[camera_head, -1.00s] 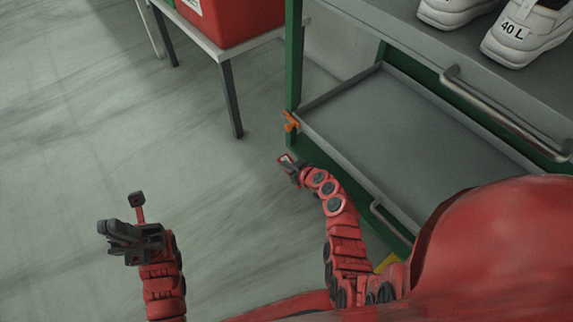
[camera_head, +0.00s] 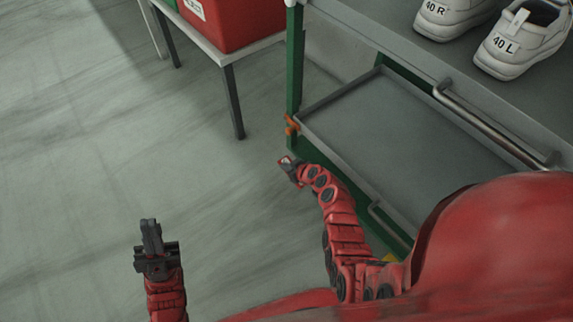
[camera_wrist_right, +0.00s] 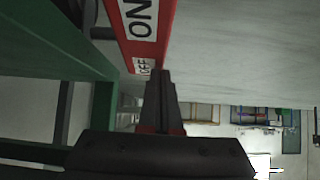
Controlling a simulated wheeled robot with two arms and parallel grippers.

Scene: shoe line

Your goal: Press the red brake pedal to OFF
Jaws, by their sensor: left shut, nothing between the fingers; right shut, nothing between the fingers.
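The red brake pedal (camera_wrist_right: 138,42) fills the upper middle of the right wrist view, with a white ON label and a smaller OFF label beside it. My right gripper (camera_wrist_right: 160,76) is shut and empty, its fingertips right by the OFF end; I cannot tell whether they touch. In the head view my right gripper (camera_head: 291,167) is low at the near corner of the green cart, and only a small red and white bit of the pedal (camera_head: 284,160) shows at its tips. My left gripper (camera_head: 152,238) is shut and empty over open floor, far from the pedal.
The cart's grey lower shelf (camera_head: 400,130) and green post (camera_head: 294,75) stand close to my right arm. White shoes (camera_head: 520,40) sit on the upper shelf. A table with a red bin (camera_head: 235,20) stands behind. The floor at left is clear.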

